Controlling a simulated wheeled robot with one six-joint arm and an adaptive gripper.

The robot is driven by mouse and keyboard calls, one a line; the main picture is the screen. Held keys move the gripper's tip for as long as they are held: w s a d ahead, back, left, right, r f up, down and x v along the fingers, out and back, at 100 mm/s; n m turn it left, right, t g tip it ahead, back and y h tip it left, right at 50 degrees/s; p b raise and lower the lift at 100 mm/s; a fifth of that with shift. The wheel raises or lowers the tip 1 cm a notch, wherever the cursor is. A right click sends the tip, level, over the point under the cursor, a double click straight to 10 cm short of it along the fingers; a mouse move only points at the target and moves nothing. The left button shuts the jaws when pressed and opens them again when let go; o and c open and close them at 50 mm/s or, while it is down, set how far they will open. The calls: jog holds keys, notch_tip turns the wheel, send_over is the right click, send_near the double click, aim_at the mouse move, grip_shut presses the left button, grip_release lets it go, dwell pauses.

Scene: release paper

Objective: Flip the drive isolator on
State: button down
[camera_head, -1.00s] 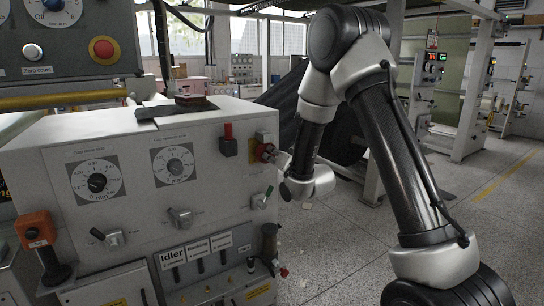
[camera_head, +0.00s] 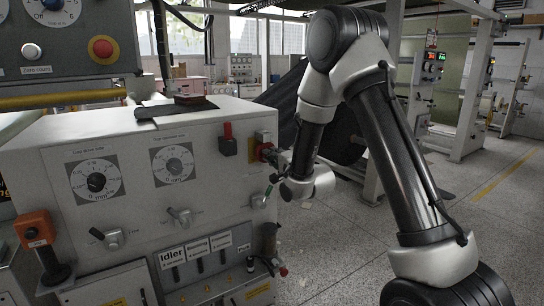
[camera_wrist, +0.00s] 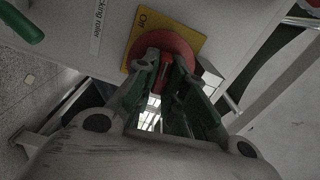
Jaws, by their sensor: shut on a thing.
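The drive isolator appears to be the red round rotary switch (camera_head: 264,147) on a yellow plate (camera_wrist: 190,13), at the right end of the grey cabinet front. In the wrist view the red switch (camera_wrist: 176,44) sits between my fingertips, with the word "Off" on the plate near it. My gripper (camera_wrist: 164,70) has dark green fingers closed on the switch's raised grip from both sides. In the head view my gripper (camera_head: 272,157) reaches the switch from the right. The fingers hide part of the switch, so its exact angle is unclear.
A red-topped black block (camera_head: 228,139) sits just left of the switch. A green-handled lever (camera_head: 260,200) is below it. Two dials (camera_head: 96,182) and more levers (camera_head: 181,216) fill the cabinet front. The floor right of the cabinet (camera_head: 340,240) is open.

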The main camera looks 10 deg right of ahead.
jog(key=shift+m, duration=0.5)
jog(key=c, duration=1.5)
grip_release()
jog(key=v, duration=0.7)
jog(key=shift+s+d, duration=0.1)
jog(key=shift+s, duration=0.15)
